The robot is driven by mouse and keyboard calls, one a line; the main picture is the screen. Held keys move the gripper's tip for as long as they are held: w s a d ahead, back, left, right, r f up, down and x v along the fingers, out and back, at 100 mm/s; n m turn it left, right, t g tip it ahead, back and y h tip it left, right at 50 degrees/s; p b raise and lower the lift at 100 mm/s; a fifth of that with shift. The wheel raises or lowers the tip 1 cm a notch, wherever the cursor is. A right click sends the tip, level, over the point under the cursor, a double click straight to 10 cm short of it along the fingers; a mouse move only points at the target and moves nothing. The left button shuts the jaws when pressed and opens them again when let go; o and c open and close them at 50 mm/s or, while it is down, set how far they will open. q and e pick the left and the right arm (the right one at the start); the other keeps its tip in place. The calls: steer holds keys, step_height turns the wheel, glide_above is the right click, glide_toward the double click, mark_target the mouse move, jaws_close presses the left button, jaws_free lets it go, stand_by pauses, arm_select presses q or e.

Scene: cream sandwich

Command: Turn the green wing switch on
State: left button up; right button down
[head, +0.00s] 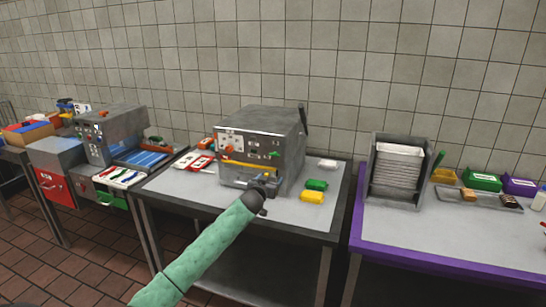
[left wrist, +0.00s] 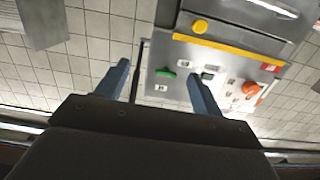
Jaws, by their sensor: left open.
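The green wing switch (head: 274,155) sits on the right part of the front panel of the grey machine (head: 268,125), on the middle table. In the left wrist view the green wing switch (left wrist: 166,73) appears upside down between the fingers, with pale labels near it. My left gripper (head: 260,190) is in front of the machine, below and left of the switch in the head view. In the left wrist view the left gripper (left wrist: 158,72) is open, with nothing held; I see no contact with the switch. My right gripper is out of view.
The panel also has an orange knob (left wrist: 250,88) and a yellow strip (left wrist: 227,53). Green (head: 316,185) and yellow (head: 312,197) blocks lie right of the machine. Red-and-white items (head: 195,161) lie left of it. A purple-edged table (head: 440,262) stands at the right.

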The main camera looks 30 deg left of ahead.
arm_select(q)
steer(key=t, duration=0.1)
glide_toward(274, 155)
steer(key=p+x, duration=0.3)
steer(key=x, duration=0.3)
steer(key=shift+w+r, duration=0.15)
steer(key=shift+f+x, duration=0.2)
steer(key=shift+x, duration=0.75)
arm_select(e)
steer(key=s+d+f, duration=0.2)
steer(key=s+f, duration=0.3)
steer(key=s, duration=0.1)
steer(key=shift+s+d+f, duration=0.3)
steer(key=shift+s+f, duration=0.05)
arm_select(q)
steer(key=c, duration=1)
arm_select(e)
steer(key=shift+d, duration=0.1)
